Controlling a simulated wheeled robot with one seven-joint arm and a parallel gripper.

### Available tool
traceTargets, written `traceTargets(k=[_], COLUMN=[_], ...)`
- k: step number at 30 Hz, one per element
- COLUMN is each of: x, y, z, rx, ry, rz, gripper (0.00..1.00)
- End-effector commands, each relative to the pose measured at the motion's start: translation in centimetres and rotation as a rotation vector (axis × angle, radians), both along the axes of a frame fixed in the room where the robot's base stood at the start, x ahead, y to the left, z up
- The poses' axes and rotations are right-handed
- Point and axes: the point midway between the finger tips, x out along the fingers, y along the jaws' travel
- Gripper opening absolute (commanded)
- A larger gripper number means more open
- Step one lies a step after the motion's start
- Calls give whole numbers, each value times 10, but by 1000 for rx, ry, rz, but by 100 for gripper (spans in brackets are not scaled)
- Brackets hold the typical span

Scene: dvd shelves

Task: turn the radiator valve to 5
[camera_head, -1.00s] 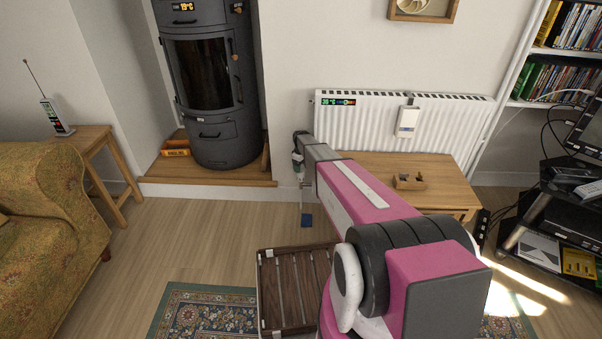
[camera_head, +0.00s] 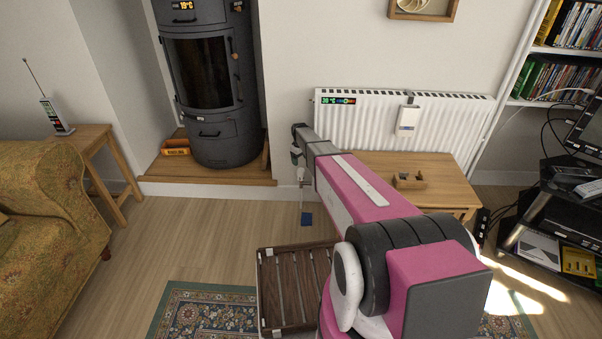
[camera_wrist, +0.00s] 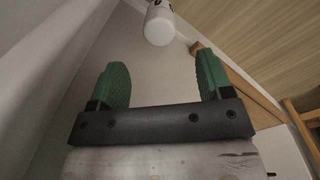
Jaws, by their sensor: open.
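The white radiator (camera_head: 372,122) hangs on the back wall. A white rounded cylinder, apparently the valve head (camera_wrist: 158,24), shows at the top of the wrist view. It lies beyond my fingertips and about midway between them, apart from both. Small dark marks show at its upper edge; I cannot read any number. My gripper (camera_wrist: 162,62) is open, with two green fingers and nothing between them. In the head view my gripper (camera_head: 297,152) is small and partly hidden, near the radiator's lower left end.
A wooden table (camera_head: 440,178) with a small wooden object (camera_head: 408,181) stands before the radiator, right of my gripper. A dark stove (camera_head: 215,90) stands left on a wooden hearth (camera_head: 210,181). A white box (camera_head: 407,118) hangs on the radiator. Floor at left is clear.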

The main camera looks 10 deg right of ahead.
Motion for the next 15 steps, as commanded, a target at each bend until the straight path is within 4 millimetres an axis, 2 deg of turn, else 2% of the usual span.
traceTargets(k=[8, 15], x=[0, 1], y=[0, -1], z=[-6, -33], rx=[-6, -6], ry=[-7, -6], rz=[-71, -70], gripper=[73, 73])
